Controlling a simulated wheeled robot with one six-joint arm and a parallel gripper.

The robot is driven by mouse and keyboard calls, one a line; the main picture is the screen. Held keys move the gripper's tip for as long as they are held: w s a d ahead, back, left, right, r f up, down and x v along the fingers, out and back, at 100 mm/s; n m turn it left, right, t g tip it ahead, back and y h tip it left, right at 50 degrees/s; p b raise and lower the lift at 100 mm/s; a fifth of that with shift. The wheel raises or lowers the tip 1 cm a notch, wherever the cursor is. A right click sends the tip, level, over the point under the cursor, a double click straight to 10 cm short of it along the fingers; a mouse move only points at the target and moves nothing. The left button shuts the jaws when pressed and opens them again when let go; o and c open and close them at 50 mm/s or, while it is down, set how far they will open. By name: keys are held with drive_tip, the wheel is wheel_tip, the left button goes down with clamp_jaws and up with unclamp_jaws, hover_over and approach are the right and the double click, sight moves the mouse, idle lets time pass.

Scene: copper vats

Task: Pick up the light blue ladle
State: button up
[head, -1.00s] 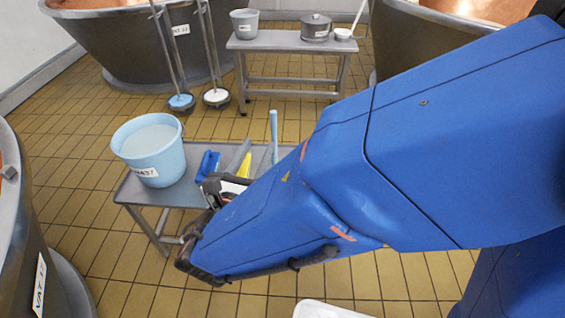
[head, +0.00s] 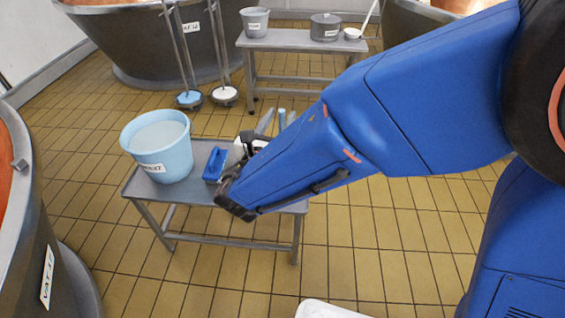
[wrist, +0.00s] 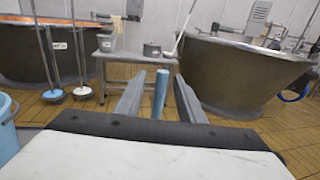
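The light blue ladle shows only as an upright light blue handle (head: 282,117) above the near grey table in the head view; its lower part is hidden behind my arm. In the wrist view the handle (wrist: 161,92) stands near the middle, between the two grey fingers. My gripper (wrist: 160,76) is open, with one finger on each side of the handle and a visible gap to each. How deep the handle sits between the fingers I cannot tell.
On the near table (head: 205,194) stand a light blue bucket (head: 157,160) and a blue brush-like tool (head: 215,165). A back table (head: 290,42) holds a grey bucket (head: 254,20), a lidded pot (head: 325,27) and a white ladle (head: 352,34).

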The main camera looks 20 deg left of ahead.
drive_tip(key=shift+w, duration=2.65)
clamp_jaws()
